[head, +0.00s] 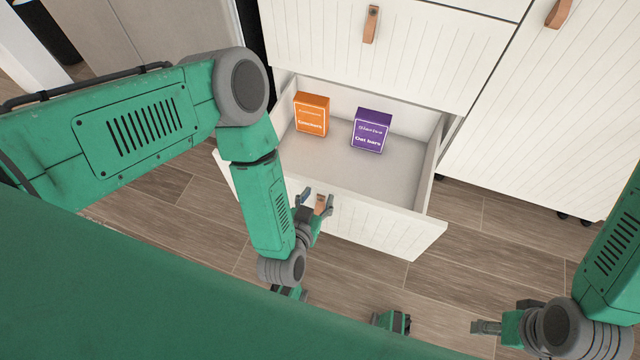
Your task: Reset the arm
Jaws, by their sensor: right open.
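The drawer (380,228) of the white cabinet is pulled out. Its brown leather handle (321,204) is on the front panel. My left gripper (316,201) is at this handle, with its fingers spread apart. The handle shows between the fingers, closer to the right one; I cannot tell whether they touch it. My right gripper (482,327) is at the lower right, open and empty, above the floor and away from the cabinet.
An orange box (312,114) and a purple box (371,131) stand at the back inside the drawer. Closed cabinet fronts (390,45) rise behind it. Wood floor (480,240) is clear to the right of the drawer.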

